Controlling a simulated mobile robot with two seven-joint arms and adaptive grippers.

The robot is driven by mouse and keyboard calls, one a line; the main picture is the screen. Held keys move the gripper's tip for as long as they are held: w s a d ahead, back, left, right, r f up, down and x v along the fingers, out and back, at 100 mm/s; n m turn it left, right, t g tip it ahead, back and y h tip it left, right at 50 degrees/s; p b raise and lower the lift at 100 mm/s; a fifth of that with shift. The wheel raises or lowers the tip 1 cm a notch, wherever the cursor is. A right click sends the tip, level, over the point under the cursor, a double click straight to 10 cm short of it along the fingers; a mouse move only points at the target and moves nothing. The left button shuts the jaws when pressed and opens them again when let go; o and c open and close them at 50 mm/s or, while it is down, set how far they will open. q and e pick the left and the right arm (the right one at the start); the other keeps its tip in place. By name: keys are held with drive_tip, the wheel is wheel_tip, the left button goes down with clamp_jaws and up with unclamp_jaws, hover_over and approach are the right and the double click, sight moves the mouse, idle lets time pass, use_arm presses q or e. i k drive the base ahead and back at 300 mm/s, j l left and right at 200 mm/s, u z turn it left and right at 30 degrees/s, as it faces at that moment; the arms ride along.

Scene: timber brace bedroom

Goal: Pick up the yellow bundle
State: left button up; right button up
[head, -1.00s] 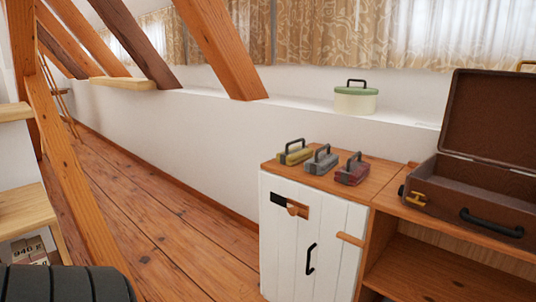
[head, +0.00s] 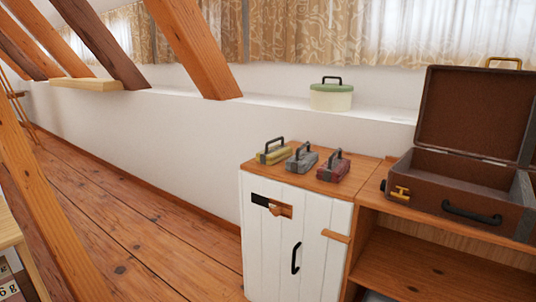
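The yellow bundle (head: 273,155) lies on the wooden top of a white cabinet (head: 285,238), at the left end of a row of three. It has a black handle standing up on top. A grey bundle (head: 302,161) is just right of it, and a dark red bundle (head: 333,169) is right of that. Both have similar black handles. Neither of my grippers shows in the head view.
An open brown suitcase (head: 455,185) stands on the wooden shelf unit right of the cabinet. A cream box with a green lid (head: 331,95) sits on the white ledge behind. Slanted timber braces (head: 190,45) rise at the left. The plank floor (head: 140,225) left of the cabinet is clear.

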sight(270, 156)
drive_tip(key=i+j+z, duration=0.55)
drive_tip(key=i+j, duration=0.2)
